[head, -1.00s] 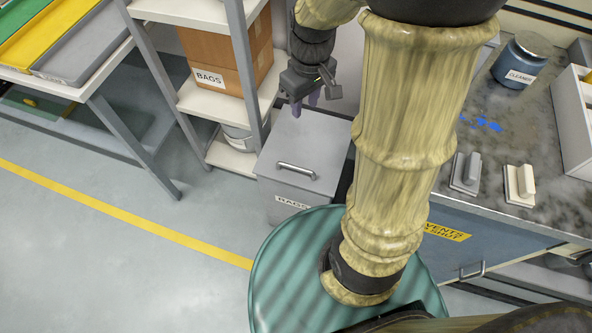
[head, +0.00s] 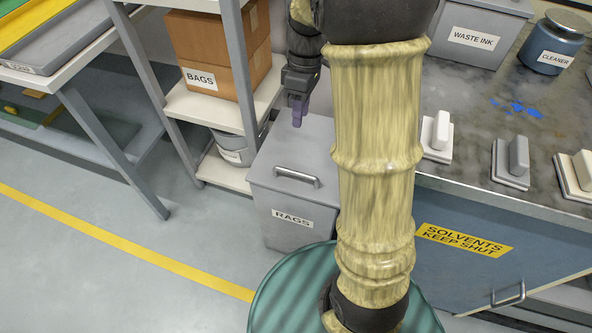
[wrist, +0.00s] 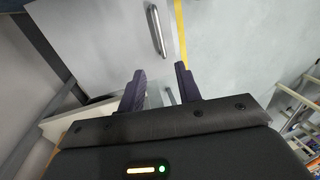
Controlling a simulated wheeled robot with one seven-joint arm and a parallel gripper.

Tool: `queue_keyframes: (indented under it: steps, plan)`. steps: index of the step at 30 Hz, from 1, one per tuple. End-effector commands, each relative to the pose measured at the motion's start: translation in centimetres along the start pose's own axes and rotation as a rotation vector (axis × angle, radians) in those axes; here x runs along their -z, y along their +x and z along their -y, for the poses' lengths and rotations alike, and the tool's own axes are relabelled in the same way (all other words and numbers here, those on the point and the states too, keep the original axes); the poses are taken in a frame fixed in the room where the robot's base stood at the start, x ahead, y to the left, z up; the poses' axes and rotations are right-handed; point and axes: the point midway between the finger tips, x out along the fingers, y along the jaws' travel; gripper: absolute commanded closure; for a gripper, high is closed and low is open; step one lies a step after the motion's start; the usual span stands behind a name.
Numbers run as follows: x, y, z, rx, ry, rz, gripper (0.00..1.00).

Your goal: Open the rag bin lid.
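The rag bin (head: 280,234) is a grey box labelled RAGS, standing on the floor left of my arm in the head view. Its lid (head: 270,150) lies flat and shut, with a silver bar handle (head: 297,176) near its front edge. My gripper (head: 297,112) points down over the lid's back part, behind the handle. In the wrist view, the fingers of my gripper (wrist: 160,84) are apart with nothing between them. The handle (wrist: 157,30) shows ahead of the fingertips, apart from them, on the grey lid (wrist: 105,40). My arm covers the bin's right side in the head view.
A shelf rack (head: 190,105) with a BAGS box (head: 222,60) and a pail (head: 235,148) stands left of the bin. A blue solvents cabinet (head: 470,255) under a bench stands to the right. Open floor (head: 90,275) lies front left.

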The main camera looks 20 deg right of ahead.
Motion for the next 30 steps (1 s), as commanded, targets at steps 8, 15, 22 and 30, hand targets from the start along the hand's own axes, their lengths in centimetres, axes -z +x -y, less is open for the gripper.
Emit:
queue_keyframes:
  steps: [8,15,22,30]
  plan:
    - [0.0,0.1,0.0,0.0,0.002,0.0,0.66]
    - [0.0,2.5,0.0,0.002,0.002,0.002,0.66]
    - [-0.1,6.5,0.0,0.002,0.004,0.002,0.66]
    - [-0.1,11.3,0.0,0.002,0.004,0.002,0.66]
